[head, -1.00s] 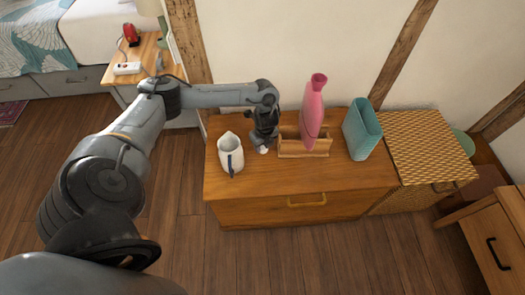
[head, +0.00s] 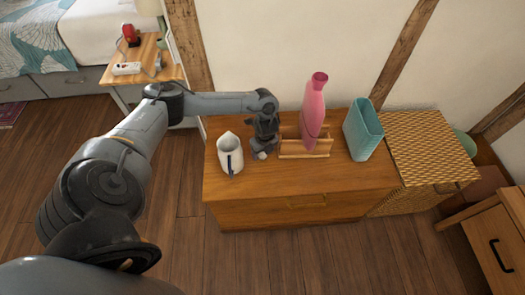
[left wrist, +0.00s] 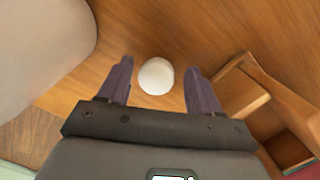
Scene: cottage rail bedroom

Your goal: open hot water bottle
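A pink hot water bottle (head: 315,105) stands upright in a wooden holder (head: 304,152) on the dresser. Its flared neck points up, and no stopper shows in it. A small white rounded piece (head: 261,155), perhaps the stopper, lies on the dresser top left of the holder. My left gripper (head: 263,150) points down over this piece. In the left wrist view the gripper (left wrist: 160,64) is open, and the white piece (left wrist: 156,76) sits between the fingers with gaps on both sides. The holder (left wrist: 240,92) shows at the right there. My right gripper is not in view.
A white pitcher (head: 230,155) stands close left of my left gripper; its pale side (left wrist: 40,35) fills the wrist view's upper left. A teal basket (head: 362,130) stands right of the holder. The dresser's front strip (head: 290,182) is clear.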

